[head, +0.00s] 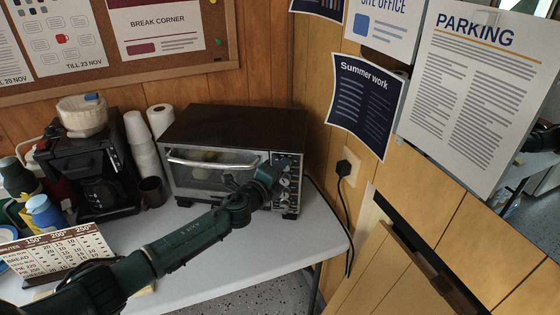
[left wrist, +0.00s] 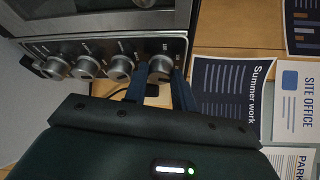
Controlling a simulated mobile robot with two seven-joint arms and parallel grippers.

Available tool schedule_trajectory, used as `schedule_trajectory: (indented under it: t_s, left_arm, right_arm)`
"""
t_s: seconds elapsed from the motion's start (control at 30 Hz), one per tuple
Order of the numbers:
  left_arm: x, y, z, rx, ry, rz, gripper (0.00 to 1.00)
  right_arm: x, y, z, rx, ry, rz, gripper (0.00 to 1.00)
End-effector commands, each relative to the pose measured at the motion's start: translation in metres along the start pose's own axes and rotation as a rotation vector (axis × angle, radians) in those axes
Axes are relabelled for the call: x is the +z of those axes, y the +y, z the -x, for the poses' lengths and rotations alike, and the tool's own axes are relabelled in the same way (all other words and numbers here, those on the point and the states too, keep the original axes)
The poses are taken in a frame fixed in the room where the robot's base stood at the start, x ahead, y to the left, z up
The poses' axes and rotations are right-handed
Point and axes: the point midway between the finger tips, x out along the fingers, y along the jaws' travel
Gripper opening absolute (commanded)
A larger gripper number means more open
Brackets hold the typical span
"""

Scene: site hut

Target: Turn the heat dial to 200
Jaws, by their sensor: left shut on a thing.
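The toaster oven (head: 205,133) stands on the table with its glass door closed and a column of knobs at its right side. My left gripper (head: 272,178) reaches the top of that column and hides the top knob in the head view. In the left wrist view, which is turned sideways, the two fingers of the left gripper (left wrist: 160,88) are shut on the top dial (left wrist: 160,67). Three lower knobs (left wrist: 120,68) show free beside it. The labels and scale marks are too small to read, so the dial's setting cannot be told. My right gripper is out of view.
A coffee maker (head: 92,165), stacked cups (head: 143,150) and a dark mug (head: 152,191) stand left of the oven. A chart card (head: 62,258) headed 150, 200 and 250 stands on the white table (head: 315,243). A wall with posters is close on the right.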

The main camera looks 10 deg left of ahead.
Motion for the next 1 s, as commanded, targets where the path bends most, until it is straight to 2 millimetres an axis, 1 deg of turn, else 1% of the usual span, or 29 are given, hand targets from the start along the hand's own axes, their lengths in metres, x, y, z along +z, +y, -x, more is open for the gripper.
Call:
schedule_trajectory:
  t_s: [0.03, 0.3, 0.87, 0.9, 1.0]
  left_arm:
    - [0.0021, -0.0026, 0.0001, 0.011, -0.001, -0.028, 0.04]
    - [0.0014, -0.0013, 0.0001, 0.049, -0.002, -0.118, 0.04]
    - [0.0011, -0.0009, 0.0, 0.059, -0.004, -0.141, 0.04]
    - [0.0011, -0.0009, 0.0, 0.059, -0.004, -0.141, 0.29]
    - [0.0009, -0.001, 0.0, 0.059, -0.003, -0.14, 0.38]
  right_arm:
    - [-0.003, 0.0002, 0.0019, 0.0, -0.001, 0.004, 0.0]
    - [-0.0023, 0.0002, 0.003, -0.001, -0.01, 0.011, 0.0]
    - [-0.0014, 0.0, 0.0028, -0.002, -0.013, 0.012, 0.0]
    - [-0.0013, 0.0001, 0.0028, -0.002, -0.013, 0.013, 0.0]
    - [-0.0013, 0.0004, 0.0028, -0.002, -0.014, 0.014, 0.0]
